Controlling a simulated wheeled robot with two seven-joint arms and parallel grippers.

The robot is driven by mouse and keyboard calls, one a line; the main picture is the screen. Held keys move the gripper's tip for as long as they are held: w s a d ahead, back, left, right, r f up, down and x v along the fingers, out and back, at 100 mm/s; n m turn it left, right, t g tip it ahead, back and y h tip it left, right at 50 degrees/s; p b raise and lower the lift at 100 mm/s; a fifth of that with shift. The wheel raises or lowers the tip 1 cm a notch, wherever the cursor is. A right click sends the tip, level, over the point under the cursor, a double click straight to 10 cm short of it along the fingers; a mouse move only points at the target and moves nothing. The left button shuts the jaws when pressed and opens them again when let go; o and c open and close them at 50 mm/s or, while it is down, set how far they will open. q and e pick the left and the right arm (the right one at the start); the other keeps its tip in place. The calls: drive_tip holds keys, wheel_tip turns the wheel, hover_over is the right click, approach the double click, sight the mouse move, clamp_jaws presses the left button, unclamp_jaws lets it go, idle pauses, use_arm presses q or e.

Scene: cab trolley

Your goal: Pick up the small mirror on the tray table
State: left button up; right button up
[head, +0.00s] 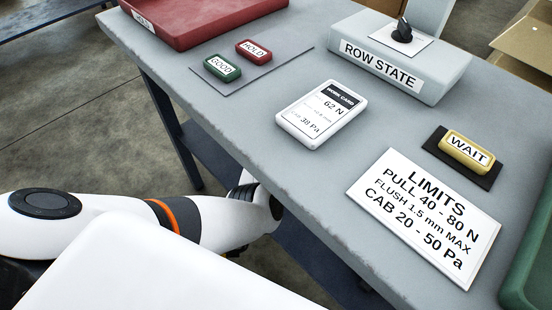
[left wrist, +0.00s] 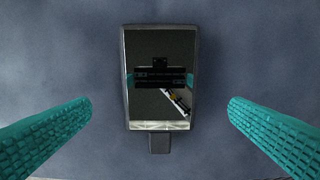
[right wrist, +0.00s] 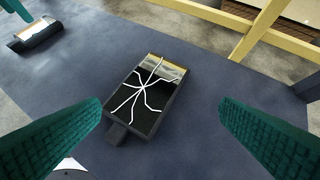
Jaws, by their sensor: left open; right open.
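A small mirror (left wrist: 160,75) with a dark frame and a short tab at its lower edge lies on a blue-grey surface in the left wrist view. Its glass looks whole and reflects dark gripper parts. My left gripper (left wrist: 160,108) is open, its teal fingers apart on either side of the mirror, not touching it. In the right wrist view, a similar framed mirror (right wrist: 148,98) with white crack-like lines lies between the fingers of my open, empty right gripper (right wrist: 160,105). Neither mirror nor gripper shows in the head view.
A second small framed piece (right wrist: 38,34) lies at the upper left of the right wrist view, near a teal finger. Yellow rails (right wrist: 255,30) stand behind. The head view shows a grey table (head: 240,130) with a red tray (head: 190,15), work card (head: 322,115) and limits sign (head: 425,220).

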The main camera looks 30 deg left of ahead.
use_arm(q)
drive_tip(key=shift+f, duration=0.3)
wheel_tip(320, 180, down, 5)
drive_tip(key=shift+b, duration=1.25)
drive_tip(key=shift+f, duration=0.1)
drive_tip(key=c, duration=1.1)
drive_tip(key=shift+c, duration=0.3)
use_arm(e)
drive_tip(key=w+a+r+t+y, duration=0.2)
drive_tip(key=w+a+r+t, duration=0.1)
drive_tip(key=w+r+t, duration=0.3)
wheel_tip(320, 180, up, 2)
drive_tip(key=shift+w+r+t, duration=0.1)
drive_tip(key=shift+w+t, duration=0.3)
drive_tip(key=shift+t, duration=0.2)
